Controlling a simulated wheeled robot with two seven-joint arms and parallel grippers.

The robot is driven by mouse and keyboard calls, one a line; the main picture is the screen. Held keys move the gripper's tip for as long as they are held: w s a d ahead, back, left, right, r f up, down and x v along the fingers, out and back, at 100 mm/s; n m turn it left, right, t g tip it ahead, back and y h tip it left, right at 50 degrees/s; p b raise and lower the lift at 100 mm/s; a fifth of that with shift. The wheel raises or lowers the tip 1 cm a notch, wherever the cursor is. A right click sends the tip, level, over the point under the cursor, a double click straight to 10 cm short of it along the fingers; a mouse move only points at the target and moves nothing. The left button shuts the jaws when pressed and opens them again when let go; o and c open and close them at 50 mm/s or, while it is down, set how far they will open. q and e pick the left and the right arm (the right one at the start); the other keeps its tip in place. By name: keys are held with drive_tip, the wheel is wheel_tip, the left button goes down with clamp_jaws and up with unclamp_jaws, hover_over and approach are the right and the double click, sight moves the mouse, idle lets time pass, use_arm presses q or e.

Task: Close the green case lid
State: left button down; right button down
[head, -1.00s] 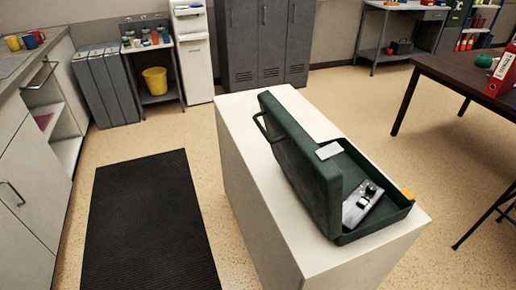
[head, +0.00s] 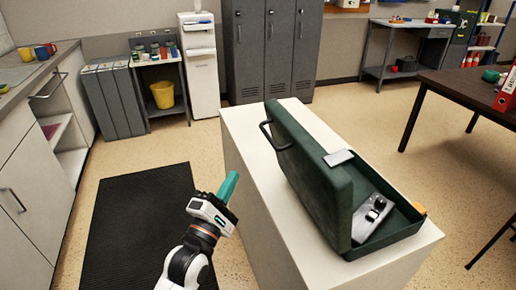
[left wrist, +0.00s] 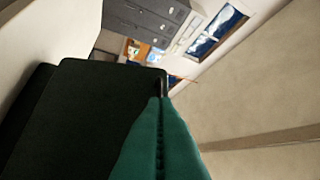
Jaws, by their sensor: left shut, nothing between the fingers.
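The green case (head: 318,185) stands on a white cabinet (head: 239,125), with its lid (head: 305,175) raised upright on the left side. A black handle (head: 268,137) sticks out from the lid's outer face. The open base (head: 400,226) holds a grey device and a light flat item. My left gripper (head: 229,184) is shut and empty, left of the cabinet and apart from the lid. In the left wrist view its teal fingers (left wrist: 161,135) are together, with the dark lid (left wrist: 90,120) beyond them to the left. My right gripper is not in view.
An orange item (head: 419,208) sits at the base's right corner. A black mat (head: 135,225) lies on the floor at left. Counter units (head: 35,150) line the left, and a dark table (head: 470,90) stands at right. Grey lockers (head: 268,50) stand behind.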

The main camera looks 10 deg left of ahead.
use_arm(q)
drive_tip(key=w+d+r+p, duration=0.1)
drive_tip(key=w+d+r, duration=0.3)
drive_tip(key=w, duration=0.4)
drive_tip(key=shift+w+d, duration=0.4)
drive_tip(key=shift+d, duration=0.05)
